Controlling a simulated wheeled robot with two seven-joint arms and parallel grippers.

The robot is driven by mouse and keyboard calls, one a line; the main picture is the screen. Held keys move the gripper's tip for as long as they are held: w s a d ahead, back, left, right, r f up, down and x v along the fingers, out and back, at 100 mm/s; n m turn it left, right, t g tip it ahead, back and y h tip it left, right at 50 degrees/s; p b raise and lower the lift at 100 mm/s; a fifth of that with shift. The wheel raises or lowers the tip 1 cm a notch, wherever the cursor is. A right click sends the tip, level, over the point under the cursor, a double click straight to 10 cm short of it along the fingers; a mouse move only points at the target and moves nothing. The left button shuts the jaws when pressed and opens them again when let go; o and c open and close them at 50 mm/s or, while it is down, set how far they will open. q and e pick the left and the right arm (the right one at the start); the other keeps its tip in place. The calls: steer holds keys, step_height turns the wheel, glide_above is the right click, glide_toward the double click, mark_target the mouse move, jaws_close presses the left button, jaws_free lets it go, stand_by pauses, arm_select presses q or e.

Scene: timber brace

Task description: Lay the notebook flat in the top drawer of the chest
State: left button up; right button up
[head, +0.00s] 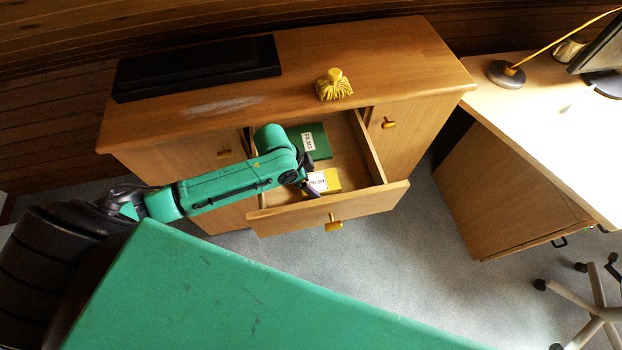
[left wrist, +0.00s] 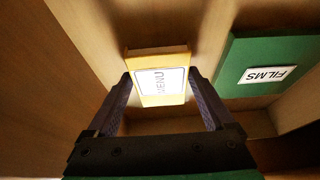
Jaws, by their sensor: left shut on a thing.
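The top drawer (head: 375,202) of the wooden chest (head: 405,52) is pulled out. A yellow notebook labelled MENU (head: 332,179) is inside the drawer, near its front panel; it also shows in the left wrist view (left wrist: 178,97). My left gripper (head: 312,189) reaches into the drawer from the left. In the left wrist view my left gripper (left wrist: 160,80) has one finger on each side of the yellow notebook and is shut on it. I cannot tell whether the notebook touches the drawer floor. My right gripper is not in view.
A green book labelled FILMS (head: 320,139) lies deeper in the drawer, and shows right of the gripper in the left wrist view (left wrist: 275,55). A black case (head: 200,68) and a yellow tufted object (head: 334,86) sit on the chest top. A desk (head: 530,110) stands right.

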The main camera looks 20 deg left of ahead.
arm_select(q)
steer(key=o, duration=1.1)
steer(key=shift+f, duration=0.1)
steer(key=shift+o, duration=0.2)
steer(key=v, duration=1.2)
steer(key=shift+p, duration=0.4)
steer(key=shift+d, duration=0.1)
